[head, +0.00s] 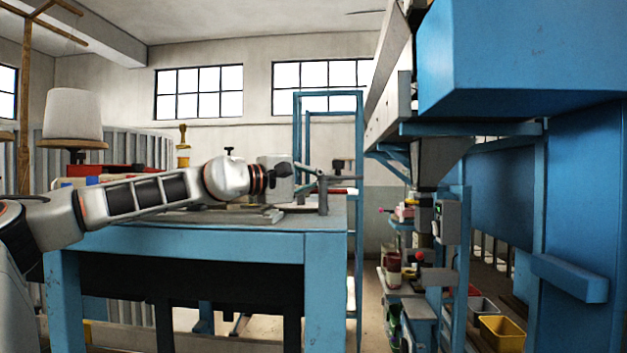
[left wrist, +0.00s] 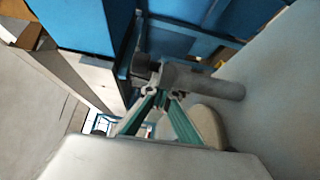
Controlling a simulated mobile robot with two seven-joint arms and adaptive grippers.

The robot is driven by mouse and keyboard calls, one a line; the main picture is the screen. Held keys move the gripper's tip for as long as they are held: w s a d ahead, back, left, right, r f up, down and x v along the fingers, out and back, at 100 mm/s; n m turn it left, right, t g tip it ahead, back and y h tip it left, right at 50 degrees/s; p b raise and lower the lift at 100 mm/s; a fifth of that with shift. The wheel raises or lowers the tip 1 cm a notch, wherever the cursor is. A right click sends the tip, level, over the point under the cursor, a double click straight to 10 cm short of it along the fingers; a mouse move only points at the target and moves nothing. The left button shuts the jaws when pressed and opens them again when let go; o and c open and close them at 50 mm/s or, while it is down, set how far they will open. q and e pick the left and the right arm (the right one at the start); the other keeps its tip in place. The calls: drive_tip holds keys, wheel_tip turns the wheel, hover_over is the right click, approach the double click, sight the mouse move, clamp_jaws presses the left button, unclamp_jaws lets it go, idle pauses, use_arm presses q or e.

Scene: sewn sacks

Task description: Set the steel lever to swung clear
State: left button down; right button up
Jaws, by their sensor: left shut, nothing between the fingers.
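A grey steel post (head: 323,197) stands upright near the right end of the blue-framed bench. A thin grey bar, which looks like the steel lever (head: 345,178), runs roughly level to the right from its top. My left gripper (head: 312,171) is just left of the post top, at about its height. In the left wrist view the post (left wrist: 210,84) appears lying sideways, with a dark piece at its top end. The green-edged fingers of my left gripper (left wrist: 160,96) meet at their tips, empty, close to the post top. I cannot tell whether they touch it. My right gripper is out of view.
The bench (head: 200,242) has flat grey plates and a brass-coloured tool (head: 183,145) on it. A large blue machine frame (head: 580,200) fills the right side. A yellow bin (head: 502,333) stands low there.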

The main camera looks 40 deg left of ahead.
use_arm(q)
drive_tip(key=shift+v, duration=3.1)
drive_tip(key=shift+s+a, duration=0.15)
drive_tip(key=shift+s, duration=0.3)
